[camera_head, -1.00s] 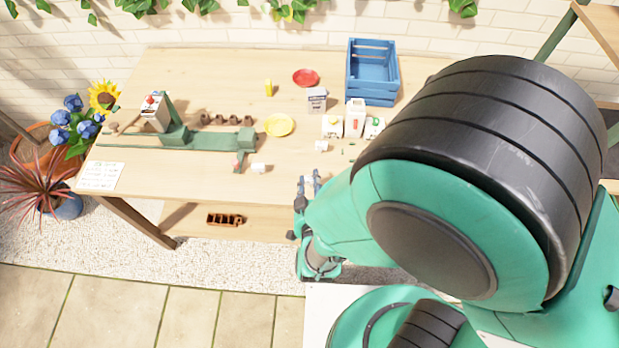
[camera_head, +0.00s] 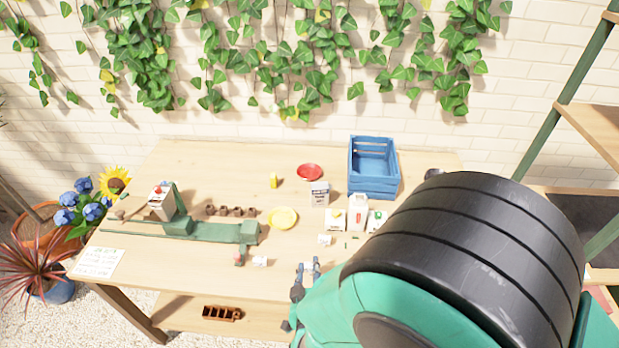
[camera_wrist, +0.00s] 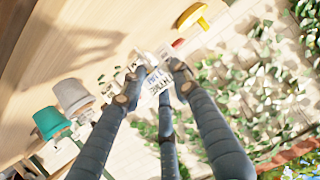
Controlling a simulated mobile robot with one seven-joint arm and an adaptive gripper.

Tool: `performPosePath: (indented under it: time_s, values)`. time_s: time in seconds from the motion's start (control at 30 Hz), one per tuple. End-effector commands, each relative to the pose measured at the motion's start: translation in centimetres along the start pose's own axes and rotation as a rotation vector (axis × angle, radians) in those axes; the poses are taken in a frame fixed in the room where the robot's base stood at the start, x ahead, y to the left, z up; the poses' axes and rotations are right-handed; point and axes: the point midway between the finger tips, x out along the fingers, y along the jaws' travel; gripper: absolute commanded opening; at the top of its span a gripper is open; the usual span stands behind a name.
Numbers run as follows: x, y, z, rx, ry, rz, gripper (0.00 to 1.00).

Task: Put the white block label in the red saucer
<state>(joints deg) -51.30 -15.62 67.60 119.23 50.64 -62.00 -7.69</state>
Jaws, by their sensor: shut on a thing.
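The red saucer (camera_head: 309,172) lies toward the back of the table, left of the blue crate. My gripper (camera_head: 308,268) is over the table's front edge, well in front of the saucer. In the wrist view its dark fingers (camera_wrist: 155,82) are shut on a white block label (camera_wrist: 154,78) with dark printed letters, partly hidden by the fingers.
A yellow saucer (camera_head: 283,218) lies mid-table. A blue crate (camera_head: 373,185), a grey box (camera_head: 319,194) and white containers (camera_head: 357,214) stand at the right. A green balance (camera_head: 207,230), small brown pots (camera_head: 231,211) and a yellow piece (camera_head: 274,181) are at the left and middle.

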Motion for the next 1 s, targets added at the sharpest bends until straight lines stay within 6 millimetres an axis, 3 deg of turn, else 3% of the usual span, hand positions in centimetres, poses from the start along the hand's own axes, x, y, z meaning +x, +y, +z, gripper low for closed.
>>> performPosePath:
  time_s: [0.57,1.0]
  values:
    - [10.0,-3.6,-7.2,0.035,0.014,0.124,0.14]
    - [18.7,-5.0,-12.3,0.064,0.016,0.215,0.14]
